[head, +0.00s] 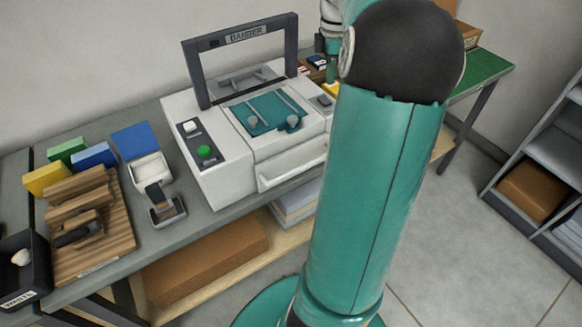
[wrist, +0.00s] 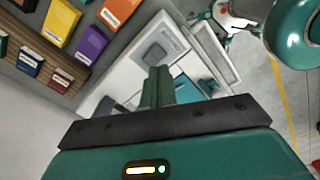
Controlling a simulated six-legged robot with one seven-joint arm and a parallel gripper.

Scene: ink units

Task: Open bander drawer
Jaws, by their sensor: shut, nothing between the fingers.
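The bander (head: 225,170) is a white machine on the grey bench, with a dark upright frame labelled BANDER and a teal top plate. Its drawer (head: 292,165) is in the lower front, with a white bar handle, and looks closed in the head view. My arm hides part of the machine's right side. In the wrist view the bander's white body (wrist: 150,42) lies beyond my fingers. My gripper (wrist: 158,80) is shut and empty, with its fingers together over the machine and apart from the drawer handle.
A wooden rack (head: 85,225), coloured boxes, a tape dispenser (head: 165,205) and a waste bin (head: 25,268) stand left of the bander. A brown box (head: 205,262) lies on the lower shelf. The floor to the right is clear up to a shelf unit (head: 515,205).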

